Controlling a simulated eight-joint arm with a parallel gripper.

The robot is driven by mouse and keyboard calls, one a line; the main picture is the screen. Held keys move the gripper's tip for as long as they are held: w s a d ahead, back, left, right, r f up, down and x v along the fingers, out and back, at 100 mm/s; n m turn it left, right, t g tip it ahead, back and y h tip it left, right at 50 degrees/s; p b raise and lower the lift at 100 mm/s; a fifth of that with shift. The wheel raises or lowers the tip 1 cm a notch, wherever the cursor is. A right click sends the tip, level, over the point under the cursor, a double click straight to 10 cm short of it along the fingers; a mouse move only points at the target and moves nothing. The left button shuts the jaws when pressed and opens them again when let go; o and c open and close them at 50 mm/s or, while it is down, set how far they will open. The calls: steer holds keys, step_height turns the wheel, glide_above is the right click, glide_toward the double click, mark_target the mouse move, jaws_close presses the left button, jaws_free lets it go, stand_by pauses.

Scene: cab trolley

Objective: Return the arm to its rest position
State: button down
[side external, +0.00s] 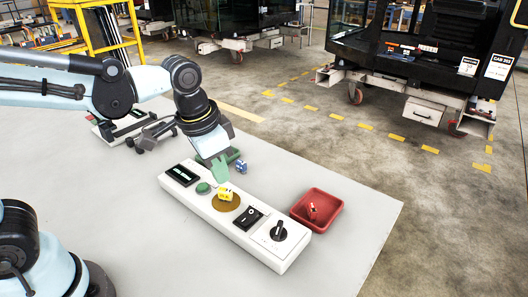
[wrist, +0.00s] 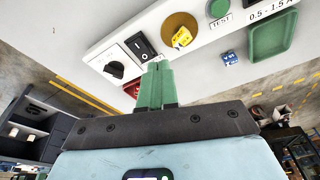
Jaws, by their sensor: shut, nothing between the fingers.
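My gripper (side external: 220,178) has green fingers, closed together and empty, held over the far edge of a white panel (side external: 216,216). The fingers also show in the wrist view (wrist: 155,68). The panel carries a display (side external: 183,175), a green button (side external: 203,188), a yellow block (side external: 226,195) on a brown disc (side external: 223,205), a black rocker switch (side external: 248,217) and a black rotary knob (side external: 278,232). The arm is extended forward over the table.
A red tray (side external: 337,205) holding a small red item (side external: 313,211) stands beside the panel's knob end. A blue block (wrist: 229,57) lies near a green tray (wrist: 272,38) behind the panel. The front of the grey table (side external: 130,215) is clear.

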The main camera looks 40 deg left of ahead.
steer(key=s+a+n+t, duration=0.3)
steer(key=a+n+t, duration=0.1)
steer(key=a, duration=0.3)
steer(key=shift+a+r+t+y, duration=0.15)
steer(key=shift+t+y, duration=0.15)
steer(key=shift+t, duration=0.1)
